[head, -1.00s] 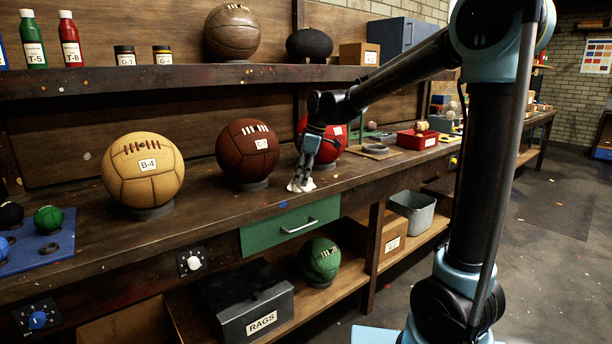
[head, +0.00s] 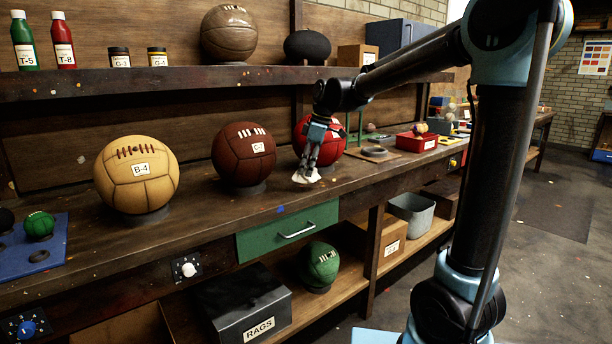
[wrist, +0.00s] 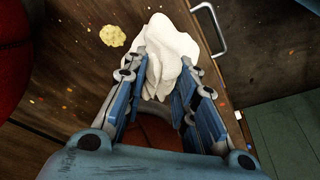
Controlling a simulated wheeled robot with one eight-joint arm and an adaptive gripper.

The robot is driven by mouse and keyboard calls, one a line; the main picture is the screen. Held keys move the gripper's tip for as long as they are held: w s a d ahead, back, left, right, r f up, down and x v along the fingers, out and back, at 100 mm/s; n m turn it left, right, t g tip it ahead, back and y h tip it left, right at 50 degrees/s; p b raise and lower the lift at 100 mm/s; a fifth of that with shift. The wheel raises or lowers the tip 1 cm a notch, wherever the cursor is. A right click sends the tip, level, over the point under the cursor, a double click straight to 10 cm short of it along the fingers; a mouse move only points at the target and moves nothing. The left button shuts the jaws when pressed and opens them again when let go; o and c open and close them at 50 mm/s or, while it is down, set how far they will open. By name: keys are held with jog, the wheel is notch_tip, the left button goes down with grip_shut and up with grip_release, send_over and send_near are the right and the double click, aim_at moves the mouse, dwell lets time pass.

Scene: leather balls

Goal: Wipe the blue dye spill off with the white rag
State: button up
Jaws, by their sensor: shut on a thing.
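My gripper (head: 308,169) is shut on the crumpled white rag (head: 303,178), right of the brown ball and in front of the red ball. In the wrist view, the rag (wrist: 172,50) bunches out beyond the fingertips (wrist: 163,72). It is at or just above the bench top; I cannot tell whether it touches. A small blue patch (head: 281,209) shows near the bench's front edge, above the green drawer, left of the rag and apart from it. I cannot tell for sure that it is the dye spill. Any dye under the rag is hidden.
A tan ball (head: 137,174), a brown ball (head: 241,158) and a red ball (head: 330,143) stand along the bench. A shelf (head: 200,77) runs above. The green drawer (head: 288,232) is shut.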

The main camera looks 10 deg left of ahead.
jog(key=shift+r, duration=1.95)
